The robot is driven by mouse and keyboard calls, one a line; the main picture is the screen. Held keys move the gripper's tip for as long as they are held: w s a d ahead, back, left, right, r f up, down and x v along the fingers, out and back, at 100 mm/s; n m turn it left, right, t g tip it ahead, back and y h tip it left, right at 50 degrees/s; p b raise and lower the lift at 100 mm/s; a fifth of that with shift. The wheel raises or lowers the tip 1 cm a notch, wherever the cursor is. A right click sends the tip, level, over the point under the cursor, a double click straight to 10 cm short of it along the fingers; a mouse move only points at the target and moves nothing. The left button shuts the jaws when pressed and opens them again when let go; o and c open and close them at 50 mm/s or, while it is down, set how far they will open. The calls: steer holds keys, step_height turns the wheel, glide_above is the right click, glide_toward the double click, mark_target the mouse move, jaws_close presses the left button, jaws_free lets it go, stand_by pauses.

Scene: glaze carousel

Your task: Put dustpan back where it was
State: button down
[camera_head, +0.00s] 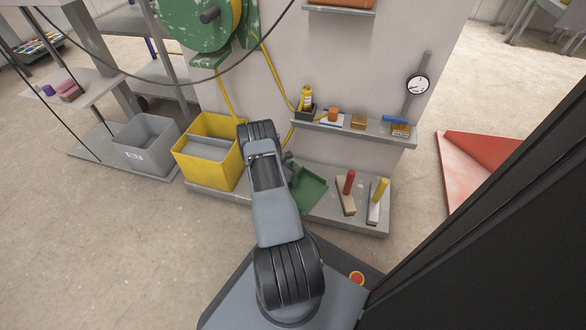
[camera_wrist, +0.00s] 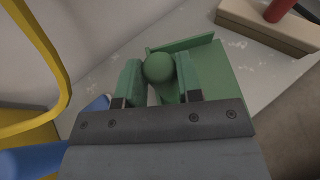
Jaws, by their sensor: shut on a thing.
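The green dustpan (camera_head: 309,188) is over the left part of the low grey shelf (camera_head: 332,214), beside a brush with a red handle. I cannot tell whether it touches the shelf. In the wrist view its pan (camera_wrist: 214,78) lies beyond and to the right of the jaws. My gripper (camera_wrist: 160,76) is shut on the dustpan's handle, and the round green handle end (camera_wrist: 158,67) shows between the fingers. In the head view my arm hides most of the gripper and the handle.
A yellow bin (camera_head: 227,182) stands just left of my arm, with a grey bin (camera_head: 132,152) farther left. Red-handled (camera_head: 348,183) and yellow-handled (camera_head: 380,190) tools lie on the low shelf's right. An upper shelf (camera_head: 349,130) with small items juts out above. A yellow hose (camera_head: 226,98) hangs behind.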

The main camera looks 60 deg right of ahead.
steer(key=c, duration=0.8)
jaws_free()
steer(key=shift+f, duration=0.1)
